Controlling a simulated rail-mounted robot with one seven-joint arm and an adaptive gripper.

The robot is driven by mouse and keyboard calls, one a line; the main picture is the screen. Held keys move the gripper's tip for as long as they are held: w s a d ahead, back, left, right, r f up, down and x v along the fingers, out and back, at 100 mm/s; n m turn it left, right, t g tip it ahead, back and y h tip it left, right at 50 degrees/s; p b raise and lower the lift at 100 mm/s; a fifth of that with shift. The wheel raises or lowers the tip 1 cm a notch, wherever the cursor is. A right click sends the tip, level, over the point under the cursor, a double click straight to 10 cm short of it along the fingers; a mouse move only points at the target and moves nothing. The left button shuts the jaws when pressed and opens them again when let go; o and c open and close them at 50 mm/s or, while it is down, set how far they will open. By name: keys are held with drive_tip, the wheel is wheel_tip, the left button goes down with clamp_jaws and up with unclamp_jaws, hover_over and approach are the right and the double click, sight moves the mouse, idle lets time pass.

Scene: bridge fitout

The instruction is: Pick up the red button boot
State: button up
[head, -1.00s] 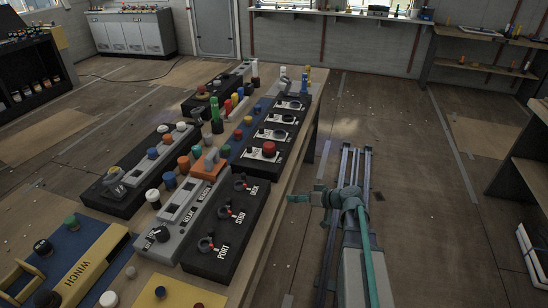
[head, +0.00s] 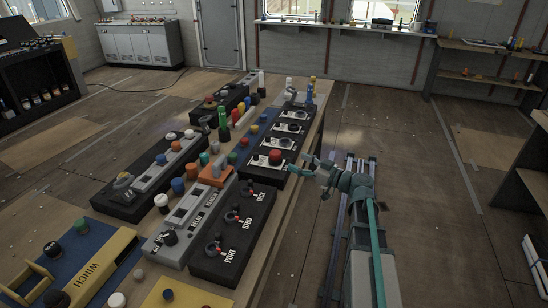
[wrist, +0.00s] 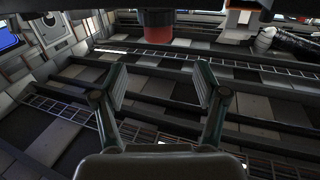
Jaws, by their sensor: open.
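A round red cap (head: 275,157) sits on a pale plate on the black panel (head: 266,171) along the table's right side. It looks like the red button boot. My gripper (head: 299,163) is open and empty just to its right, past the table edge, with its fingers pointing left toward it. A gap shows between them. In the wrist view my gripper (wrist: 161,82) has its two fingers spread wide with nothing between. A red cylinder with a dark part above it (wrist: 158,35) shows beyond the fingertips, near the top edge; I cannot tell if it is the same cap.
The wooden table (head: 272,219) is crowded with control panels. A black panel (head: 233,232) marked PORT and STBD stands nearer, with several red-marked switches. Other coloured knobs, including a green one (head: 223,118), stand close behind.

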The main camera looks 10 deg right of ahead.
sight(275, 152)
drive_tip(key=shift+p+x, duration=1.65)
drive_tip(key=shift+x, duration=3.7)
drive_tip(key=shift+d, duration=0.1)
drive_tip(key=c, duration=1.1)
drive_tip(key=shift+o, duration=0.2)
drive_tip(key=shift+r+b, duration=0.4)
drive_tip(key=shift+r, duration=0.25)
drive_tip(key=s+d+r+b, duration=0.2)
drive_tip(key=d+r, duration=0.4)
drive_tip(key=r, duration=0.2)
drive_tip(key=s+d+r+b, duration=0.1)
drive_tip(key=s+d+r, duration=0.2)
drive_tip(key=d+r, duration=0.4)
drive_tip(key=shift+r+b, duration=0.35)
drive_tip(key=shift+s, duration=0.2)
